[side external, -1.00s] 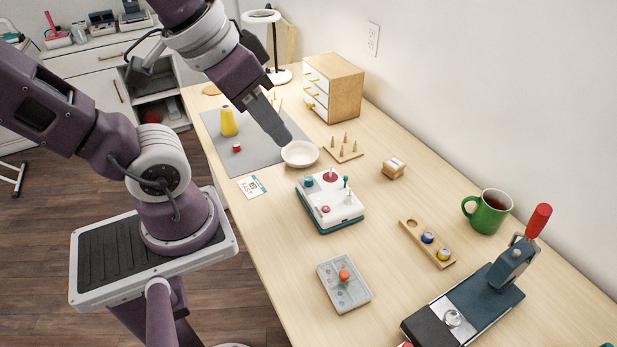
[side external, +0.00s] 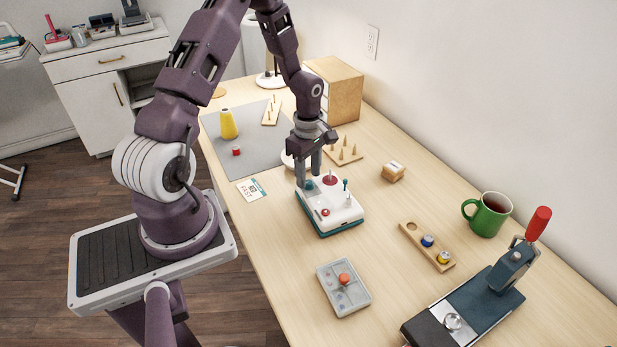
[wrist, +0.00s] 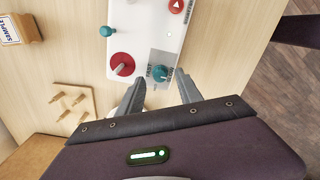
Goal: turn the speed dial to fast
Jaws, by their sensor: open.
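The white control box (side external: 343,211) with a teal base stands on the table. In the wrist view the box (wrist: 147,22) carries a teal dial (wrist: 161,73) on a grey plate with small printed lettering, too small to read surely. Beside the dial is a red disc (wrist: 122,65) with a pale lever. My gripper (side external: 308,179) is open and points down over the box's far left corner. In the wrist view its fingers stand on either side of the teal dial; I cannot tell whether they touch it. A card (side external: 252,188) reading FAST lies left of the box.
A teal-tipped lever (side external: 345,185) rises from the box near my gripper. A peg board (side external: 344,151) stands behind. A grey panel with an orange knob (side external: 344,287), a wooden spool rack (side external: 415,237), a green mug (side external: 487,214) and a red-handled press (side external: 490,285) occupy the right and front.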

